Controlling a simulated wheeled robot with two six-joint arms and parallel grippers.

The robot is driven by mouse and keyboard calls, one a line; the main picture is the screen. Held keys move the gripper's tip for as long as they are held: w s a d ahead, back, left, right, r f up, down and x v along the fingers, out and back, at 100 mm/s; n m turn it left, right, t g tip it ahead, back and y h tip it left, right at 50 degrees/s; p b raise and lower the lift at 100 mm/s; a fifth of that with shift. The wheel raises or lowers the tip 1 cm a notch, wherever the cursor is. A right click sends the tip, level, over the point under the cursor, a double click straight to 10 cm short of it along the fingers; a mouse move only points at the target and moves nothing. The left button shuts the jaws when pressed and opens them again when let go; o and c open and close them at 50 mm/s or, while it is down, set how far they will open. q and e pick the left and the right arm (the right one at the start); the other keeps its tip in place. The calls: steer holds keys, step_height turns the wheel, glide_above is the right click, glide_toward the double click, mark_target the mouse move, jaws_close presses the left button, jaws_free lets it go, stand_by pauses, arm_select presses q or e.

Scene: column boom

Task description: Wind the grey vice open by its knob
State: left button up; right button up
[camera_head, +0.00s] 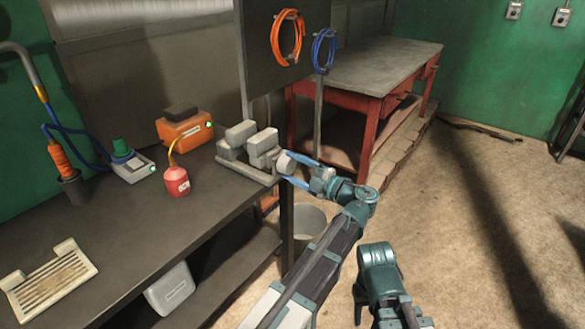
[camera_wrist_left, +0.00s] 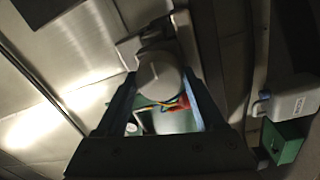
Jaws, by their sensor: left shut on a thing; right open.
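The grey vice (camera_head: 246,171) stands on the near right corner of the dark workbench. Its two jaw blocks are a little apart, with a narrow gap between them. Its round grey knob (camera_head: 284,164) faces right, past the bench edge. My left gripper (camera_head: 296,170) has its blue fingers on either side of the knob and is shut on it. In the left wrist view the knob (camera_wrist_left: 158,76) sits between the fingertips, with the vice body behind it. Part of my right arm shows at the lower middle of the head view; I see no fingers on it.
On the bench (camera_head: 130,240) are a red bottle (camera_head: 177,183), an orange box (camera_head: 184,130), a grey device with a green knob (camera_head: 131,168) and a slotted tray (camera_head: 50,283). A red table (camera_head: 375,75) stands behind. A bucket (camera_head: 309,222) stands below the vice.

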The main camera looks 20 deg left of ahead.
stand_by(0.5)
arm_select(q)
steer(key=o, duration=1.4)
steer(key=shift+c, duration=0.2)
steer(key=shift+d, duration=0.1)
